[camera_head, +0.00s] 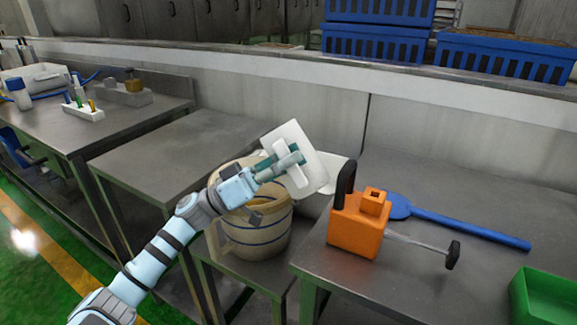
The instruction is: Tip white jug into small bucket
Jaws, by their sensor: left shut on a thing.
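The white jug (309,150) is in my left gripper (287,162), tilted over with a broad flat side toward the camera. The gripper is shut on its handle. The jug is above the back right rim of a tan bucket with blue bands (262,238), which stands upright between the tables. A pale container (326,193) is partly visible just behind and to the right of the bucket, under the jug. My left arm and gripper cover part of the bucket's opening. The jug's mouth and any flow from it are hidden. My right gripper is not in view.
A green bin (545,298) is at the lower right. The middle left table (170,150) is bare. Blue crates (375,45) stand on the ledge behind.

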